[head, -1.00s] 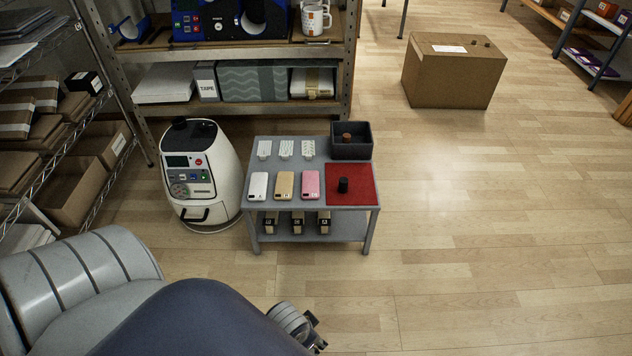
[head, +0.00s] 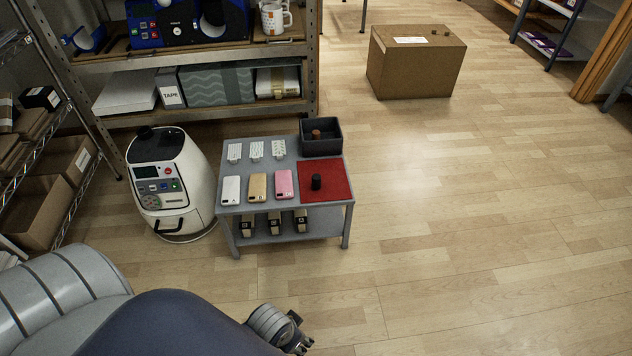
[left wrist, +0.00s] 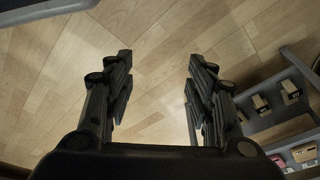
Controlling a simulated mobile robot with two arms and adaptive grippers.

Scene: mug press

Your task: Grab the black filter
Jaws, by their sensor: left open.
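My left gripper (head: 303,342) is low at the bottom of the head view, in front of the table and well short of the filter. In the left wrist view, the same gripper (left wrist: 160,85) has its two fingers wide apart with only floor between them. The filter does not show in the left wrist view. My right gripper is not in view.
Phone cases, white cards and a dark bin (head: 320,140) with a brown piece are on the table. A white machine (head: 168,185) stands at its left. A cardboard box (head: 415,65) is farther back. The floor right of the table is clear.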

